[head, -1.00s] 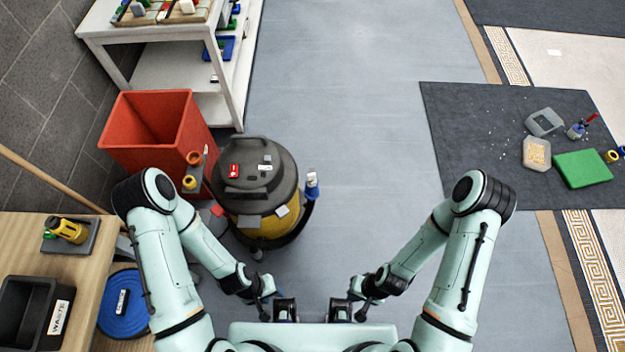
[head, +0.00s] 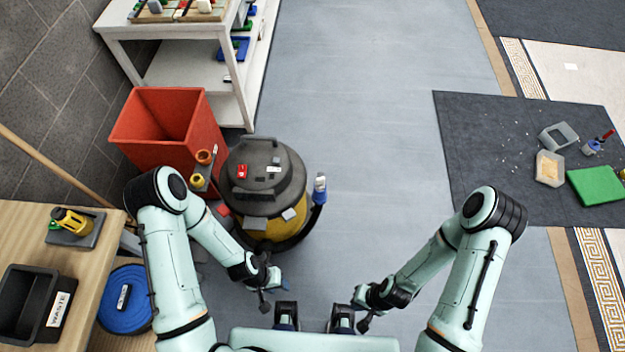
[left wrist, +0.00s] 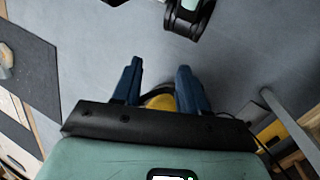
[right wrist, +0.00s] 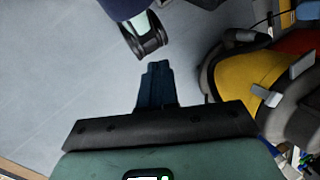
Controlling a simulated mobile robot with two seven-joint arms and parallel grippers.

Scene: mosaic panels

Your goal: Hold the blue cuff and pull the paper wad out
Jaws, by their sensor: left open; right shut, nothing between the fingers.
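The blue cuff (head: 319,195) is on the end of the black hose at the right side of the yellow-and-black vacuum (head: 262,190). A pale wad (head: 320,180) shows at the cuff's upper end. My left gripper (head: 275,293) is open and empty, low in front of the vacuum and well short of the cuff. Its two blue fingers (left wrist: 158,75) stand apart in the left wrist view. My right gripper (head: 360,308) is shut and empty, further right and apart from the cuff. Its fingers (right wrist: 156,68) meet in the right wrist view. Neither wrist view clearly shows the cuff.
A red bin (head: 165,135) and a white shelf unit (head: 190,65) stand behind the vacuum. A wooden bench (head: 95,290) with a black waste tray (head: 25,300) is at left. A dark mat (head: 490,150) with containers lies at right. The grey floor right of the cuff is clear.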

